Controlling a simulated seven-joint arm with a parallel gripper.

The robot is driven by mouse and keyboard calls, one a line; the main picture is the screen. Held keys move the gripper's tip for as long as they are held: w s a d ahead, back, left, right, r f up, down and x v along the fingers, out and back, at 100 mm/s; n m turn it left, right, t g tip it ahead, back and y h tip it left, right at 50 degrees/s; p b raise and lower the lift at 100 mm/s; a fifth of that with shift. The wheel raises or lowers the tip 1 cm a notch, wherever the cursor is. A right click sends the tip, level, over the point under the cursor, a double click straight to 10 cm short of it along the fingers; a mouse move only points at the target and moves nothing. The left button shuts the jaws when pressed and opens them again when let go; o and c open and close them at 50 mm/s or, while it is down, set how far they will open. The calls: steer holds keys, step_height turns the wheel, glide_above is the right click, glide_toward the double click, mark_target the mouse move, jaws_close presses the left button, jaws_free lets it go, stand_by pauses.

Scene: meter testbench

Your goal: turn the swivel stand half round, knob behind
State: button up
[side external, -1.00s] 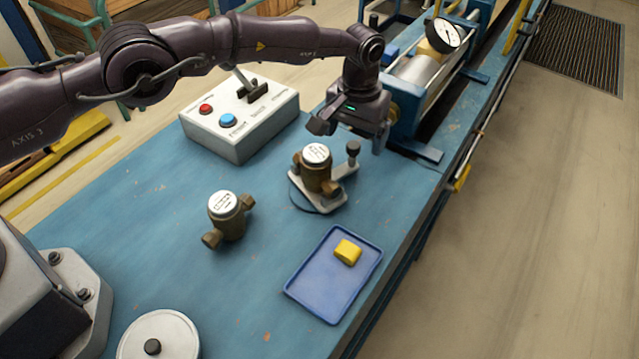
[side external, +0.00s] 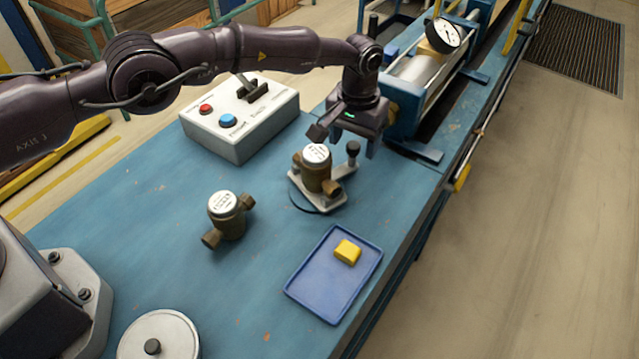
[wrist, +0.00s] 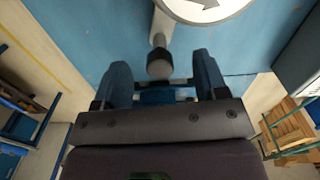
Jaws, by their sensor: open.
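The swivel stand (side external: 331,203) is a pale plate on the blue bench, with a brass meter (side external: 318,178) with a white dial upright on it. Its dark knob (side external: 353,149) stands on an arm at the stand's far right in the side view. My gripper (side external: 345,142) is open, pointing down over the knob end of the stand. In the wrist view, the knob (wrist: 159,66) shows between the two open fingers (wrist: 162,72), apart from both. Part of the white dial (wrist: 205,6) with a dark arrow shows at the top edge there.
A second brass meter (side external: 227,217) lies left of the stand. A blue tray (side external: 318,293) with a yellow block (side external: 347,251) is in front. A control box (side external: 240,130) stands at the left and a test rig (side external: 415,95) behind. Bare bench lies between the box and the loose meter.

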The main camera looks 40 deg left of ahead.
steer(key=shift+w+a, duration=0.2)
steer(key=shift+a, duration=2.05)
steer(key=shift+s+a, duration=0.25)
steer(key=shift+a, duration=0.45)
steer(key=shift+s+a, duration=0.25)
steer(key=shift+a, duration=0.25)
steer(key=o, duration=0.4)
